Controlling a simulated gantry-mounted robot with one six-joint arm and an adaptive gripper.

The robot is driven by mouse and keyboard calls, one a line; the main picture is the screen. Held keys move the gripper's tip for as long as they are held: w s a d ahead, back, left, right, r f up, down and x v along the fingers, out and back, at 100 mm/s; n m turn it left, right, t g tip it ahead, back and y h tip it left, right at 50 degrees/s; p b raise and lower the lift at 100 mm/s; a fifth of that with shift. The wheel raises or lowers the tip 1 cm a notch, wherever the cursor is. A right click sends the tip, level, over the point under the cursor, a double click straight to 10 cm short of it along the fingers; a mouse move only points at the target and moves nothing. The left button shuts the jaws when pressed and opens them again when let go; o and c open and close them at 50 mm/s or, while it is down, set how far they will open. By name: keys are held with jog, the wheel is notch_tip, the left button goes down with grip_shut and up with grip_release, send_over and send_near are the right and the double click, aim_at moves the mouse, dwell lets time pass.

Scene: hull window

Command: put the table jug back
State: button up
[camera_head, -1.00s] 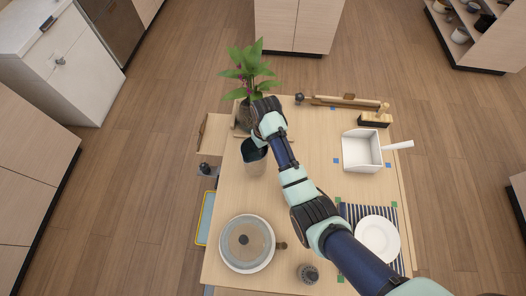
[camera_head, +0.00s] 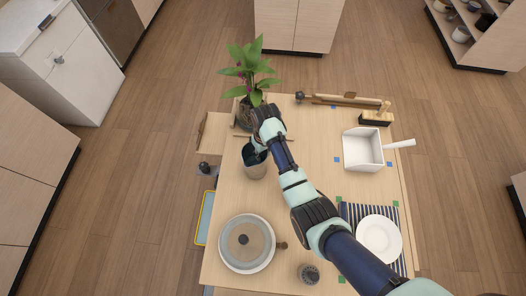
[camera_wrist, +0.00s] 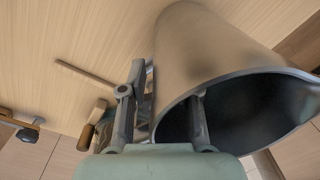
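The table jug (camera_head: 256,168) is a beige-grey cylinder with a dark inside, near the left side of the table, just in front of the potted plant. My gripper (camera_head: 258,143) is at the jug's rim and partly hides it in the head view. In the wrist view, the jug (camera_wrist: 205,50) fills the upper right, its dark mouth toward the camera. My gripper (camera_wrist: 165,100) has one finger outside the wall and the other inside the mouth. The fingers are apart, with dark space between the inner finger and the wall. The fingertips are partly hidden.
The potted plant (camera_head: 250,75) stands close behind my gripper. The table's middle is partly clear.

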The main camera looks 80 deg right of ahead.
notch_tip(320, 180, up, 12)
jog(key=p, duration=0.3)
jog(key=shift+s+d+r, duration=0.15)
jog(key=shift+d+r, duration=0.05)
jog(key=w+a+r+n+t+h, duration=0.1)
jog(key=w+a+r+n+t, duration=0.3)
jog(key=w+a, duration=0.7)
jog(key=w+a+r+n+t+h, duration=0.25)
jog(key=w+a+r, duration=0.4)
jog(key=a, duration=0.75)
jog(key=s+a+r+n+t+y, duration=0.1)
jog(key=a+r+t, duration=0.2)
jog(key=a+r, duration=0.2)
jog(key=s+a+r+n+t+y, duration=0.1)
jog(key=a+r, duration=0.4)
jog(key=a, duration=0.5)
jog(key=shift+s+a+r+t+y, duration=0.25)
jog(key=shift+s+t+y, duration=0.35)
jog(key=shift+t, duration=0.45)
